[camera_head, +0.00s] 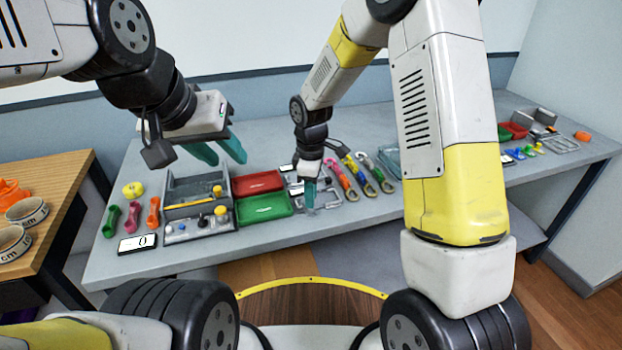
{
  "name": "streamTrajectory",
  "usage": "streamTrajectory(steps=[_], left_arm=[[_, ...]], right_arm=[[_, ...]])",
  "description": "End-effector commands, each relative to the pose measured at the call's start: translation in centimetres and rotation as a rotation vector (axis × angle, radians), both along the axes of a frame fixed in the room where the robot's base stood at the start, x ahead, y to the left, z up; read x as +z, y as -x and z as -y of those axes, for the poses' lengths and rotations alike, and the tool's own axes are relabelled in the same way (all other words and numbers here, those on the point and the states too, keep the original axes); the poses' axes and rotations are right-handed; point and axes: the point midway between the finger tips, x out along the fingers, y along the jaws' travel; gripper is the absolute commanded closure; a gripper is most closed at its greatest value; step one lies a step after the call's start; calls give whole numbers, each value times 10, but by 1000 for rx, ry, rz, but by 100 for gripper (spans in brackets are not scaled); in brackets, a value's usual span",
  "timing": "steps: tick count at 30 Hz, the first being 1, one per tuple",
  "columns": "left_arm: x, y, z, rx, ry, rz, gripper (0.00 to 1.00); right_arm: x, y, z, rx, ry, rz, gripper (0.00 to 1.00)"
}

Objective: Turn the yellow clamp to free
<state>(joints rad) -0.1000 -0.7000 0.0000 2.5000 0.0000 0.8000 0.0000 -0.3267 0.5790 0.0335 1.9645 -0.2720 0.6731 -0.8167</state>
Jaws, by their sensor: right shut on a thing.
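Several coloured straps or clamps with grey oval ends lie in a row on the grey table. My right gripper (310,202) points down at the table, left of this row. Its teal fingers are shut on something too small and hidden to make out. My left gripper (222,152) hangs above the back of the table at left, its teal fingers apart and empty.
A grey rack (178,186) with yellow knobs stands left of a red tray (258,182) and a green tray (265,207). A display (137,243) reading 0 lies at front left. A wooden table (60,185) is at far left. My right arm hides part of the table.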

Motion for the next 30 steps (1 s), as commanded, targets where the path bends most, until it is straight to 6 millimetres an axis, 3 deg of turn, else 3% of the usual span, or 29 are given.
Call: streamTrajectory(steps=[30], left_arm=[[0,0,0,0,0,0,64]], right_arm=[[1,-1,0,-913,-2,4,100]])
